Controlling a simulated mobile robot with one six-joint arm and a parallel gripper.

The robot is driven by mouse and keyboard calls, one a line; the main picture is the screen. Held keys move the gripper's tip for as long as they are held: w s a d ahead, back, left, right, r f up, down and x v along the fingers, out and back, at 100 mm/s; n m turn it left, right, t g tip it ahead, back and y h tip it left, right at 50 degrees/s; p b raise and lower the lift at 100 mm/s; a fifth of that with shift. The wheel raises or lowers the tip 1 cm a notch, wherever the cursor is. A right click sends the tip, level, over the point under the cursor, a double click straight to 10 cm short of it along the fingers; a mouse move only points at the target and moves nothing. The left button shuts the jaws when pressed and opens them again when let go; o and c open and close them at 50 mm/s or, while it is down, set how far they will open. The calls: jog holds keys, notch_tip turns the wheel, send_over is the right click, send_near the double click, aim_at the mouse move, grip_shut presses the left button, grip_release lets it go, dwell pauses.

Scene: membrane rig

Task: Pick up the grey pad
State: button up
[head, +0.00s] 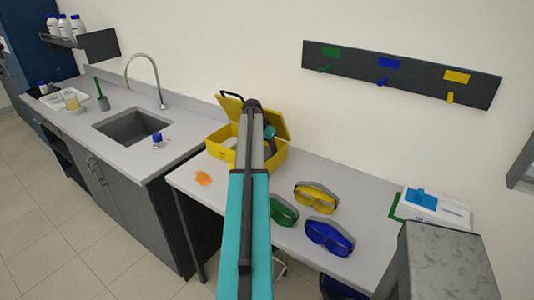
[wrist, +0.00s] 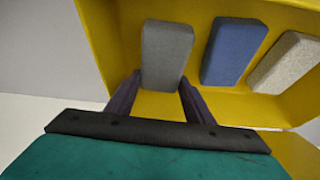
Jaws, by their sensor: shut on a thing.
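The grey pad (wrist: 167,45) is a dark grey block with rounded edges, inside an open yellow case (wrist: 118,50). My gripper (wrist: 160,82) is shut on the near end of the pad, with one dark finger at each side. I cannot tell whether the pad touches the case floor. In the head view the yellow case (head: 219,148) stands on the bench with its lid up. My arm covers its middle, and the grey pad cannot be made out there.
A blue pad (wrist: 234,50) and a pale speckled pad (wrist: 287,62) lie right of the grey pad. Green goggles (head: 283,211), yellow goggles (head: 316,196) and blue goggles (head: 329,236) lie on the bench. An orange spill (head: 203,178) is left of my arm. A sink (head: 132,126) is further left.

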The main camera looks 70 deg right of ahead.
jog(key=a, duration=0.2)
jog(key=w+a+b, duration=0.1)
jog(key=a, duration=0.1)
jog(key=shift+w+f+b, duration=0.1)
jog(key=shift+f+b, duration=0.05)
jog(key=shift+b, duration=0.15)
notch_tip(320, 180, up, 14)
jog(key=b, duration=0.3)
jog(key=shift+d, duration=0.1)
